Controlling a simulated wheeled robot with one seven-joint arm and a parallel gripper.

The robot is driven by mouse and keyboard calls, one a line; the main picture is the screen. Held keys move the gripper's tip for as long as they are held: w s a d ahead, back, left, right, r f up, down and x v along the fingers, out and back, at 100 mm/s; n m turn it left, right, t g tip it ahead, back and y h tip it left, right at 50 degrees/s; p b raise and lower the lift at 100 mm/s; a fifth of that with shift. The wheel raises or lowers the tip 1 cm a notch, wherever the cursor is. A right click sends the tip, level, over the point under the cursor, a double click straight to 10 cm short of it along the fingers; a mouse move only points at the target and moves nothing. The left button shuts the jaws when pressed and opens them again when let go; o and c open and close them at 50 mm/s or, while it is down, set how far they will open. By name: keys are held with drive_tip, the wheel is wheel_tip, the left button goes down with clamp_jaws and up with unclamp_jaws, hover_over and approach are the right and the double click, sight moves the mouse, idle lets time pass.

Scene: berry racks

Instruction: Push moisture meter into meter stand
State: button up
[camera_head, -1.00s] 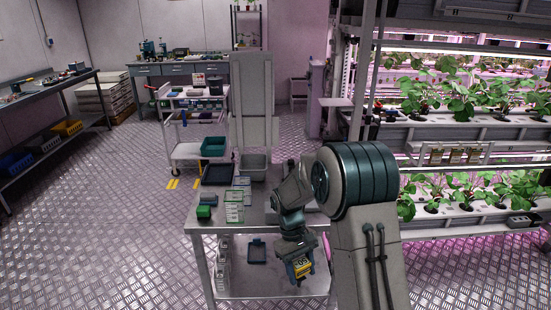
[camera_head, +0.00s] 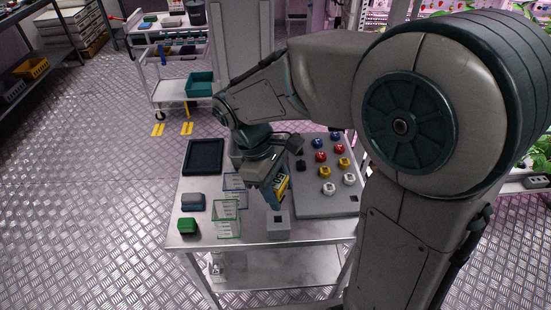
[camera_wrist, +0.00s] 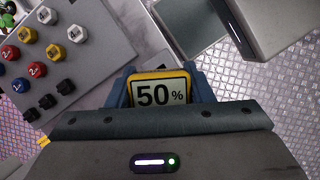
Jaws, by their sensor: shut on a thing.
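The moisture meter (camera_head: 283,188) is yellow and blue. In the wrist view, its display (camera_wrist: 158,94) reads 50% and faces the camera. My gripper (camera_head: 271,190) is shut on it, and the meter leans a little in the head view. A small pale grey block with a dark slot in its top, seemingly the meter stand (camera_head: 278,228), stands at the table's front edge. The meter's lower end is just above or at the block's back edge; I cannot tell if they touch. I cannot make out the stand in the wrist view.
Right of the gripper is a grey panel (camera_head: 314,207) with coloured knobs. Left on the table (camera_head: 200,240) are a dark tray (camera_head: 204,157), a blue-grey box (camera_head: 192,201), a green block (camera_head: 188,226) and green-framed and blue-framed cards. A cart with a teal bin (camera_head: 200,84) stands behind.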

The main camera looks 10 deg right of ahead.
drive_tip(key=shift+w+r, duration=0.1)
wheel_tip(320, 180, down, 4)
drive_tip(key=b, duration=0.4)
drive_tip(key=shift+d, duration=0.15)
idle(0.6)
drive_tip(key=shift+f, duration=0.75)
idle(1.5)
drive_tip(key=shift+f+b, duration=1.15)
drive_tip(key=shift+f, duration=0.55)
drive_tip(key=o, duration=1.6)
drive_tip(key=shift+r, duration=0.1)
